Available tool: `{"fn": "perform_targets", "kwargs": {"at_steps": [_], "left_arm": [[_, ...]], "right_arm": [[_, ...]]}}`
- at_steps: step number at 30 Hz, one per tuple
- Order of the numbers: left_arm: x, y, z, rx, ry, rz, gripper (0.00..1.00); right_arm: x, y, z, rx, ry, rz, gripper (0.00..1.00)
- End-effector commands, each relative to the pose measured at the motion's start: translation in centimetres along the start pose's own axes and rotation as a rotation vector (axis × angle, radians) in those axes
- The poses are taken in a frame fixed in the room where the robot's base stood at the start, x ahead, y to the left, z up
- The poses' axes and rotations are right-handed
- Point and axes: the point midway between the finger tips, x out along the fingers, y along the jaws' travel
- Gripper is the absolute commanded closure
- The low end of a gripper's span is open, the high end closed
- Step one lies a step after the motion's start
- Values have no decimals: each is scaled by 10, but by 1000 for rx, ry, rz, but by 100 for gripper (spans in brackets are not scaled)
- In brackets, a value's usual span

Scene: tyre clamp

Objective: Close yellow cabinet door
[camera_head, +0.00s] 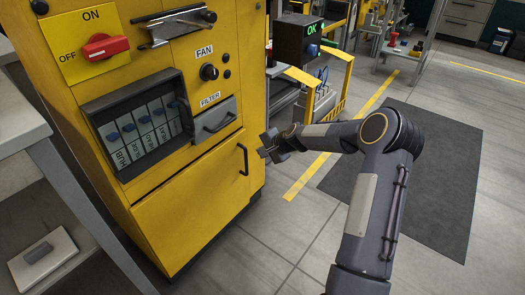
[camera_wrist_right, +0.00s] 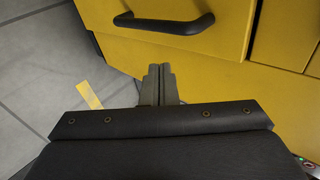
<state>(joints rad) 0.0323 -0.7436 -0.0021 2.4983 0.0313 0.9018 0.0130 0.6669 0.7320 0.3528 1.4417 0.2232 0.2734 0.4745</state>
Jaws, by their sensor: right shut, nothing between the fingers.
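The yellow cabinet (camera_head: 165,225) stands at the left, its lower door (camera_head: 195,195) below a dark slot panel. The door has a black bar handle (camera_head: 243,158) near its right edge. The door looks flush or nearly flush with the front; a small gap cannot be ruled out. My right gripper (camera_head: 264,152) is just right of the handle, apart from it. In the right wrist view its fingers (camera_wrist_right: 159,72) are together and empty, pointing toward the yellow front, with the door handle (camera_wrist_right: 165,22) beyond them. My left gripper is out of view.
A red switch (camera_head: 105,46), a fan knob (camera_head: 208,72) and a grey filter drawer (camera_head: 214,122) are on the cabinet above the door. A grey shelf unit (camera_head: 65,170) stands close at the left. A machine with a green OK display (camera_head: 312,30) stands behind. Floor at the front is clear.

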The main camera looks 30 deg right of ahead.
Motion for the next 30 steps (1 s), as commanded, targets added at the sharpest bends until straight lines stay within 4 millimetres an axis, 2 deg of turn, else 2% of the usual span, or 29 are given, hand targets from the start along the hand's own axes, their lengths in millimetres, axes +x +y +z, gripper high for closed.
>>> {"fn": "perform_targets", "kwargs": {"at_steps": [1,13,18,24,26,28,30], "left_arm": [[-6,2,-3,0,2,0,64],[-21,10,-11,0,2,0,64],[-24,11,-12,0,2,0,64],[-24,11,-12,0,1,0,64],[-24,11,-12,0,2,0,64],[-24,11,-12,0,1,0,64],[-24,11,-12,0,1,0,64]], "right_arm": [[-12,-4,-3,1,5,-3,100],[-79,-3,-8,1,5,-2,100],[-93,-2,-9,1,3,-2,100],[-95,-2,-8,-2,1,-2,100],[-98,-4,-4,-15,-2,1,100],[-107,-12,8,-64,-12,9,100],[-125,-22,31,-151,-34,27,100]]}}
